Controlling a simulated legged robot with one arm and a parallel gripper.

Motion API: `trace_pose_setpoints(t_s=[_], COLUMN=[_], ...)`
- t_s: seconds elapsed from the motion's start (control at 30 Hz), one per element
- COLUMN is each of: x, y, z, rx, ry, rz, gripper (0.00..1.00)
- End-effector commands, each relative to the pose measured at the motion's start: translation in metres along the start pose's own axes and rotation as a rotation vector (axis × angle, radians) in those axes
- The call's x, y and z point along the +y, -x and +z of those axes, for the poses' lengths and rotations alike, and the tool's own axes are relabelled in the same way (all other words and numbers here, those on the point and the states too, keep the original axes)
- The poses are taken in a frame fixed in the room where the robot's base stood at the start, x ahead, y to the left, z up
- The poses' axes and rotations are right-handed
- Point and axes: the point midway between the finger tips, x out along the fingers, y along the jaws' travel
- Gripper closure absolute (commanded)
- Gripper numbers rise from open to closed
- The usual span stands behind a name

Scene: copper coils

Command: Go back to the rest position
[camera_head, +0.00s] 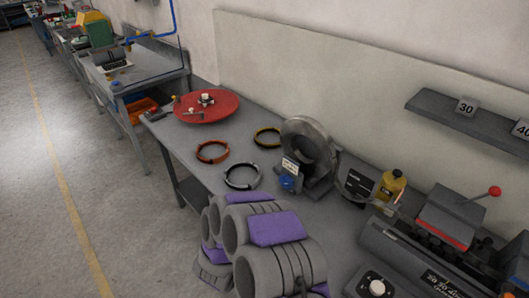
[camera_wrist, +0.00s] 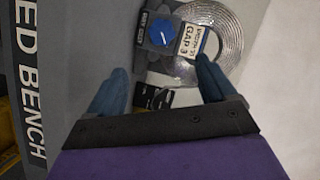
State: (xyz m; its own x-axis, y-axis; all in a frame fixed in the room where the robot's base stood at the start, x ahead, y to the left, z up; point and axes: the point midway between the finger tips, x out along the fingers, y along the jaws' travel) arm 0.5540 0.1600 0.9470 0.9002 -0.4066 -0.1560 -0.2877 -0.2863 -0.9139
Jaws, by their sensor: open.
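My gripper (camera_wrist: 162,76) shows in the wrist view with its two blue fingers spread apart and nothing held between them. In the head view my grey and purple arm fills the lower middle, and the fingertips cannot be made out. Three thin ring coils lie on the grey bench: an orange one (camera_head: 212,141), a black and white one (camera_head: 243,167) and a black and yellow one (camera_head: 256,136). A large metallic coil stands in a holder (camera_head: 332,150) with a blue knob; its wound face (camera_wrist: 229,42) also shows in the wrist view.
A red round tray (camera_head: 215,117) with small items sits at the bench's far end. A yellow bottle (camera_head: 391,190) and a machine with a red-knobbed lever (camera_head: 445,213) stand at right. A shelf (camera_head: 455,108) hangs on the wall. The floor (camera_head: 40,200) at left is clear.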

Motion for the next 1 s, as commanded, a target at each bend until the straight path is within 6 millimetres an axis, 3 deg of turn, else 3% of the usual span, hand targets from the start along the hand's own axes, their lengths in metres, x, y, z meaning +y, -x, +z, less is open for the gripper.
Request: trace_pose_setpoints(t_s=[0.27, 0.47, 0.63, 0.87, 1.0], x=[-0.010, -0.046, -0.081, -0.115, -0.120], y=[-0.004, 0.005, 0.030, 0.080, 0.114], z=[0.012, 0.037, 0.042, 0.014, -0.022], rx=[-0.089, -0.362, -0.619, -0.927, -1.081], ry=[-0.012, 0.008, 0.094, 0.305, 0.477], rz=[0.071, 0.201, 0.252, 0.255, 0.248], gripper=[0.16, 0.16, 0.16, 0.16, 0.16])
